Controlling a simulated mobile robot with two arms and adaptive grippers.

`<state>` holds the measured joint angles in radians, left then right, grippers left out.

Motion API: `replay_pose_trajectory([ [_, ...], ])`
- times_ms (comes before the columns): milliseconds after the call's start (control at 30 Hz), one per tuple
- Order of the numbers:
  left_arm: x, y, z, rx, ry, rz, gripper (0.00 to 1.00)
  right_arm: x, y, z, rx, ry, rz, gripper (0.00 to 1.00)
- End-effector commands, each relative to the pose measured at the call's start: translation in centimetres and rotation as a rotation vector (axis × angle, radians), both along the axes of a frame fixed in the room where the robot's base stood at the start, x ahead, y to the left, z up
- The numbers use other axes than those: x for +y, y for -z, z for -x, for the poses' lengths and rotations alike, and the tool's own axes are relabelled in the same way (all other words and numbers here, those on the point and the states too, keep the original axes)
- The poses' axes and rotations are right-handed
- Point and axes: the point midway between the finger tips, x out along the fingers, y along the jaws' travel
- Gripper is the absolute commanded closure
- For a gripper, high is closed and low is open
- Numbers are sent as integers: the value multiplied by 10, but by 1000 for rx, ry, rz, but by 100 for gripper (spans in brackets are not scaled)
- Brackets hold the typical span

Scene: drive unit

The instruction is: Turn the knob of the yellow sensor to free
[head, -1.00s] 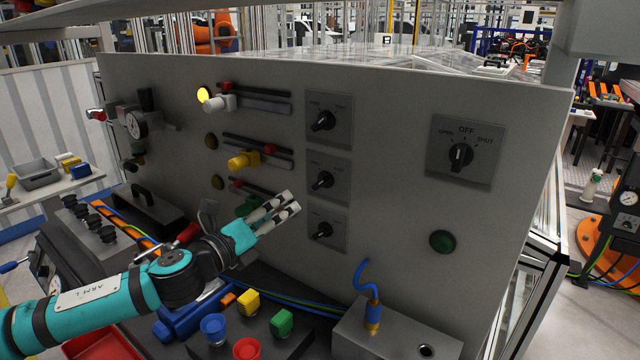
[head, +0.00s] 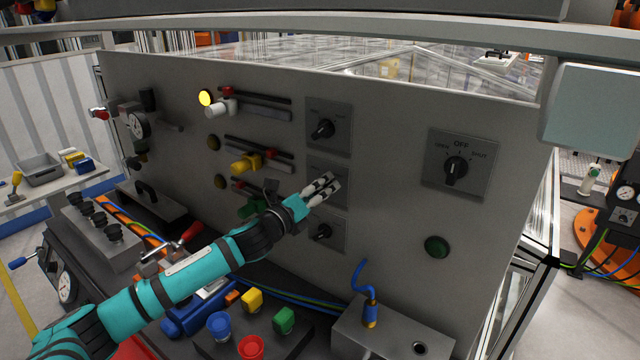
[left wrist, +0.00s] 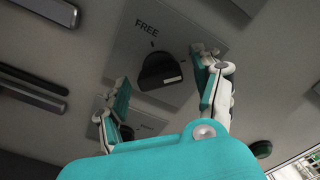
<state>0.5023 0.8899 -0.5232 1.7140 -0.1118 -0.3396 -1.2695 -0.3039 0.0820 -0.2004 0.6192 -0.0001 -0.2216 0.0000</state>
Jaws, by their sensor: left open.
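The yellow sensor (head: 244,163) sits on a slotted rail in the middle row of the grey panel. The middle switch plate (head: 318,171) is to its right; my left gripper (head: 328,184) covers most of it and hides its knob in the head view. In the left wrist view a black knob (left wrist: 160,71) on a grey plate (left wrist: 190,26) faces the camera, below the word FREE. My left gripper (left wrist: 160,68) is open, with one finger on each side of the knob. Contact cannot be told. My right gripper is not in view.
Knobs stand above (head: 323,129) and below (head: 322,231) the middle plate. A white sensor (head: 221,107) and a green sensor (head: 250,208) share the panel. A larger OFF switch (head: 456,170) is at right. A blue hose (head: 362,280) rises below.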

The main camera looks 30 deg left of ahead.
Motion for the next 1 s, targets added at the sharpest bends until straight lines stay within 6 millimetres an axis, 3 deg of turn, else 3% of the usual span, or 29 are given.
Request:
replay_pose_trajectory([
  [400, -2, 0, -9, 0, 1, 0, 33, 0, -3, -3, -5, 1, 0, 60],
  [833, -1, 0, -8, 0, 0, 0, 89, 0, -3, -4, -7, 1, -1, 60],
  [1000, -1, 0, -8, 1, 0, 9, 89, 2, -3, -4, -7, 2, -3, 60],
])
